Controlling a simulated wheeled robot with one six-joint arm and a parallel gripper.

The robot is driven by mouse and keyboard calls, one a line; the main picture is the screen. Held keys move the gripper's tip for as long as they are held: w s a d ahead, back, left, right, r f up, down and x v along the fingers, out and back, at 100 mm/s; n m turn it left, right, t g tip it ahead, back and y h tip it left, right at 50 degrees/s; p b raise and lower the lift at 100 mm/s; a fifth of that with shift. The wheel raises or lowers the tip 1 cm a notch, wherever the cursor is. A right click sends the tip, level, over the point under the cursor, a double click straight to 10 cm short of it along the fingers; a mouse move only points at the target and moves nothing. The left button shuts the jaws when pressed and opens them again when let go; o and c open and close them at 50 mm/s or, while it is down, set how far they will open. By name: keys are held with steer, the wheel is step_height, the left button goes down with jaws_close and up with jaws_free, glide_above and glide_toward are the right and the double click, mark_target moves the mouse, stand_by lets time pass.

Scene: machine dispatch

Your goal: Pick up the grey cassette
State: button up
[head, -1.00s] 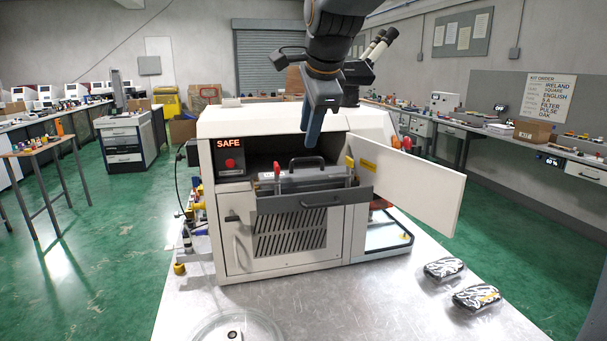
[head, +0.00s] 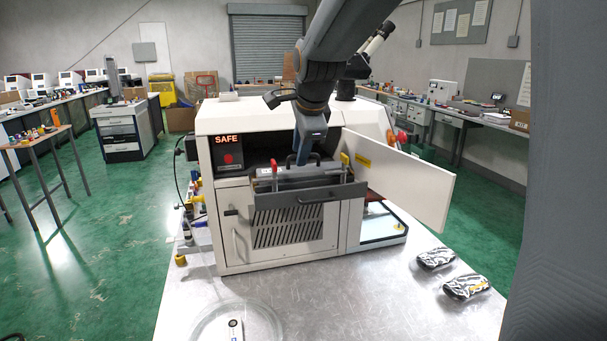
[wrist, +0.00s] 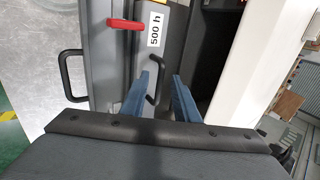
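The grey cassette (head: 322,181) lies in the open drawer of the white machine. In the wrist view the cassette (wrist: 175,36) carries a "500 h" label (wrist: 155,29) and a dark handle (wrist: 156,92). My gripper (head: 305,158) is low over the cassette, at its handle. In the wrist view my gripper (wrist: 166,76) has its two blue fingers apart, with the handle showing between them. I cannot see it touching either finger. The handle is partly hidden by the fingers. A red clamp (wrist: 125,24) stands beside the cassette.
The dark drawer front (head: 311,195) has its own handle. The white door (head: 410,185) stands open at right. Two patterned packets (head: 466,287) and a round clear dish (head: 210,325) lie on the metal bench (head: 340,300). The bench's front middle is clear.

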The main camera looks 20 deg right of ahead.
jaws_close()
stand_by(1.2)
